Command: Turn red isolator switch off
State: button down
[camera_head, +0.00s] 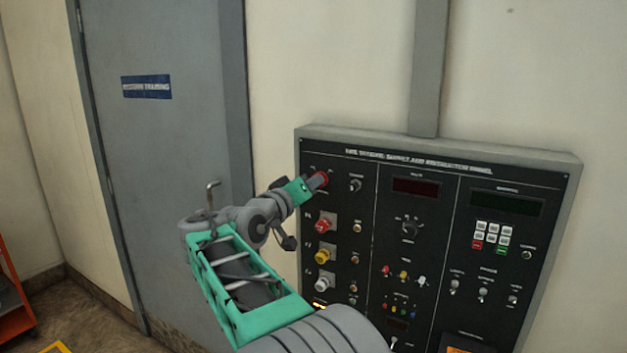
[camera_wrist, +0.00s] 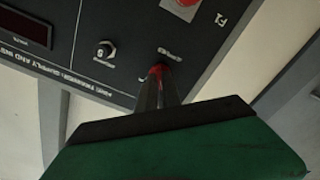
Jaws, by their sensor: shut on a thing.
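The red isolator switch (camera_head: 321,178) is at the top left of the black control panel. Only a bit of its red shows around my gripper's fingertips. In the wrist view its red part (camera_wrist: 158,69) shows at the end of the fingers, close to the panel face. My gripper (camera_head: 316,182) reaches the switch from the left and is shut on it. In the wrist view the fingers (camera_wrist: 157,88) are close together and hide most of the switch, so its exact turn angle cannot be told.
The black panel (camera_head: 447,180) carries a small knob (camera_head: 355,185) just right of the switch. Red (camera_head: 323,225), yellow (camera_head: 323,256) and white (camera_head: 323,284) knobs sit below it. A grey door (camera_head: 165,130) stands at the left. An orange cart (camera_head: 12,300) is at the far left edge.

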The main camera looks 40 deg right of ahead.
jog(key=shift+n, duration=0.6)
jog(key=c, duration=1.5)
grip_release()
jog(key=b+v, duration=0.2)
jog(key=v, duration=0.6)
